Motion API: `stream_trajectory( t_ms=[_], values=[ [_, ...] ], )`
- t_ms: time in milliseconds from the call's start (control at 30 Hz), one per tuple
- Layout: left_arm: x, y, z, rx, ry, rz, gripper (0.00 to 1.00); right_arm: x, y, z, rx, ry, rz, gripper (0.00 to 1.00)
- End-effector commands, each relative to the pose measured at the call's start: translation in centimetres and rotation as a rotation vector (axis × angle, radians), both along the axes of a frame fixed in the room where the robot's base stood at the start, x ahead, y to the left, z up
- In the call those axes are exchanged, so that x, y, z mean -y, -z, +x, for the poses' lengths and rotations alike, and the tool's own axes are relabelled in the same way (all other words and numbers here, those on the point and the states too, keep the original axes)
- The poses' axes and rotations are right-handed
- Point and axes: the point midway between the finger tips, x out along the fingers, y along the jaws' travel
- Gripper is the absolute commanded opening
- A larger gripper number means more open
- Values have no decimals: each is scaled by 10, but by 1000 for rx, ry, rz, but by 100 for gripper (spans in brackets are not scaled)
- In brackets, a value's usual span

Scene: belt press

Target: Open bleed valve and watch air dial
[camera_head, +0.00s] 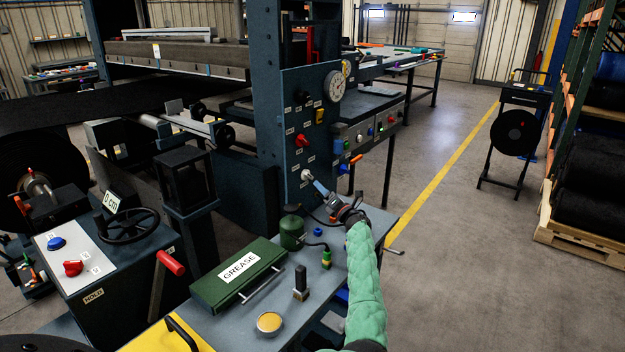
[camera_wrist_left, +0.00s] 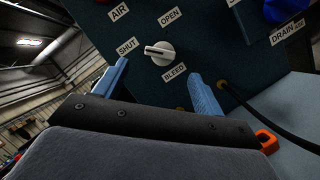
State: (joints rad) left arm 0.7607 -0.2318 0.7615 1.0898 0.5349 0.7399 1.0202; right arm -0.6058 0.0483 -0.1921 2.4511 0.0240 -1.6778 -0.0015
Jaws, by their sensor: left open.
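The bleed valve is a white knob (camera_wrist_left: 159,53) on the dark blue panel. Its bar lies toward the SHUT label (camera_wrist_left: 127,46); the OPEN label (camera_wrist_left: 169,17) is above it and BLEED below. In the head view the knob (camera_head: 306,175) is low on the panel. My left gripper (camera_head: 319,187) is just in front of it; in the wrist view its blue fingers (camera_wrist_left: 158,72) are open, apart, below and to either side of the knob, with nothing between them. The air dial (camera_head: 334,86) is a round white gauge at the panel's upper right, too small to read. My right gripper is not in view.
A red knob (camera_head: 302,141) is above the valve on the panel. The bench (camera_head: 225,318) below holds a green grease box (camera_head: 240,276), a green canister (camera_head: 292,232) and an open yellow tin (camera_head: 270,322). A cable (camera_wrist_left: 270,120) hangs right of my fingers.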

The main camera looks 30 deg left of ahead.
Motion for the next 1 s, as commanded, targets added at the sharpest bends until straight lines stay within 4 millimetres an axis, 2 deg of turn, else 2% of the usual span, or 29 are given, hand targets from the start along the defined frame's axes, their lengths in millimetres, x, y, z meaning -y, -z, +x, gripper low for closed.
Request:
stream_trajectory(
  t_ms=[167,333,400,600,800,1000],
  values=[
    [-9,-4,4,18,8,-7,70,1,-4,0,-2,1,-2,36],
    [-29,-11,11,15,8,-7,70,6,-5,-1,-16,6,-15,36],
    [-37,-14,15,16,9,-7,70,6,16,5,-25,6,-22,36],
    [-57,-19,22,14,9,-6,70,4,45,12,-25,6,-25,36],
    [-68,-22,26,15,10,-7,70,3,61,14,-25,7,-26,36],
    [-70,-21,27,14,10,-7,70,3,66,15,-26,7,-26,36]
  ],
)
